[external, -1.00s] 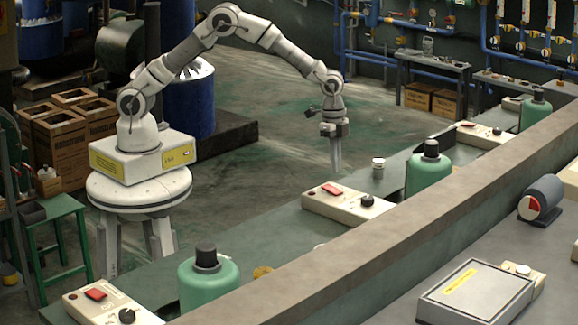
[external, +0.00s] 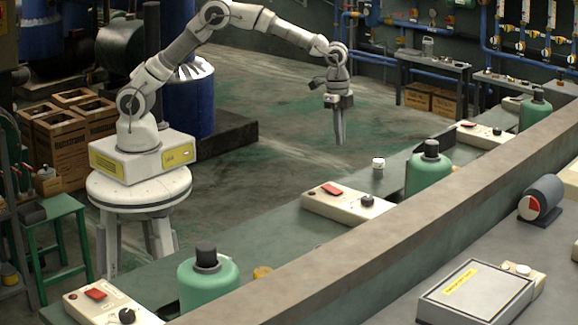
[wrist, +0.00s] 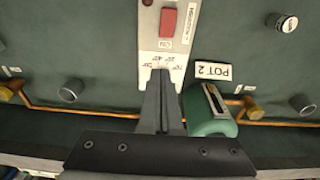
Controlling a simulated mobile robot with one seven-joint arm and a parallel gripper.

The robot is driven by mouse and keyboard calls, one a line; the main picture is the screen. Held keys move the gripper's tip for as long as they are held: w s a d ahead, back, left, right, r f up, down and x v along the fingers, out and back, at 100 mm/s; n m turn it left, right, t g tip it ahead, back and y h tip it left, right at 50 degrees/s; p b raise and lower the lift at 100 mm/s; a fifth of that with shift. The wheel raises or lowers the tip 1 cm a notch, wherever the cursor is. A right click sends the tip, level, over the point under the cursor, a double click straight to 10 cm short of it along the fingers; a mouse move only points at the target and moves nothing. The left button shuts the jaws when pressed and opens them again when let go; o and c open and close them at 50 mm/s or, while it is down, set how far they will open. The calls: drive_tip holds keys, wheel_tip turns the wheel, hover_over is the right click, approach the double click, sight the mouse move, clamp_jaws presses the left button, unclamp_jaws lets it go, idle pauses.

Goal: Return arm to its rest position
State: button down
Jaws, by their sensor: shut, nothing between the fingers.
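My gripper (external: 339,141) hangs point-down in the air above and behind the bench, its fingers shut with nothing between them. In the wrist view the closed fingers (wrist: 162,76) overlap the dial markings of a beige control box (wrist: 150,28) with a red switch (wrist: 168,24). The box's dial knob is hidden behind the fingers there. In the external view the middle control box (external: 345,206) sits on the bench below my gripper, clear of it. A green canister (wrist: 207,112) stands near a "POT 2" label (wrist: 214,71) in the wrist view.
The bench (external: 270,238) carries green canisters (external: 208,284) (external: 430,172) and more control boxes (external: 112,306) (external: 480,135). A small white-topped jar (external: 378,164) stands near the back edge. A long grey ledge (external: 400,230) runs along the front. Open floor (external: 270,140) lies behind the bench.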

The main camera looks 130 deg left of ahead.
drive_tip(key=s+d+r+t, duration=0.1)
drive_tip(key=s+d+r, duration=0.3)
drive_tip(key=d+r, duration=0.45)
drive_tip(key=s+d+r+t, duration=0.1)
drive_tip(key=s+d+r, duration=0.2)
drive_tip(key=d+r, duration=0.55)
drive_tip(key=s+d+f+t, duration=0.2)
drive_tip(key=s+d, duration=1.5)
drive_tip(key=s, duration=0.2)
drive_tip(key=shift+f+t, duration=0.3)
drive_tip(key=shift+f, duration=0.1)
